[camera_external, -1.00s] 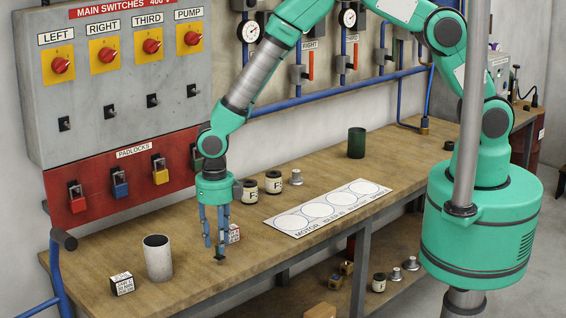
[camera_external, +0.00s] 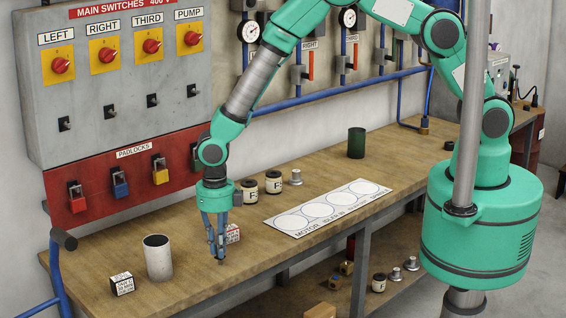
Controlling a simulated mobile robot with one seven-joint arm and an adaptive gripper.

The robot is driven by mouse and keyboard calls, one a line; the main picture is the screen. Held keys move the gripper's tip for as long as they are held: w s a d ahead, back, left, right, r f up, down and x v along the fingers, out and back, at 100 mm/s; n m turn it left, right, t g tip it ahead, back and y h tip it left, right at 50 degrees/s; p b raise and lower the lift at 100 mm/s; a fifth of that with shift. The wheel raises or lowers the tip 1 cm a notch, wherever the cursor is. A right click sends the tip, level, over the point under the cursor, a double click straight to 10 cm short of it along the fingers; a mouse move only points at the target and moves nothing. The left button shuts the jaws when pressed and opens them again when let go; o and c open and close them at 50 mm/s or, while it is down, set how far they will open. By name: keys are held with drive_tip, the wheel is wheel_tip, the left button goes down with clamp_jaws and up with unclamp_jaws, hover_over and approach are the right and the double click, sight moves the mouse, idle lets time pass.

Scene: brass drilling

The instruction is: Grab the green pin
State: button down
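I cannot make out a green pin on the bench. The only green loose thing I see is a dark green cylinder (camera_external: 356,142), standing upright toward the back right of the bench. My gripper (camera_external: 219,258) points down near the front edge of the bench, far to the left of that cylinder. Its fingers look close together, with a small dark bit at their tips. I cannot tell whether that bit is a fingertip or a small object, or whether the fingers are shut.
A white cup (camera_external: 158,258) and a labelled block (camera_external: 122,284) stand left of my gripper. Another labelled block (camera_external: 233,233) is close beside the fingers. Two labelled cans (camera_external: 273,182), a metal knob (camera_external: 296,177) and a white template board (camera_external: 328,207) lie to the right.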

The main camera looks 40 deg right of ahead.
drive_tip(key=shift+r, duration=0.1)
idle(0.3)
drive_tip(key=shift+r, duration=0.7)
wheel_tip(320, 180, up, 2)
drive_tip(key=shift+r, duration=0.15)
drive_tip(key=s+d+r, duration=0.1)
drive_tip(key=s+d, duration=0.9)
drive_tip(key=d, duration=0.2)
drive_tip(key=shift+s+b, duration=0.35)
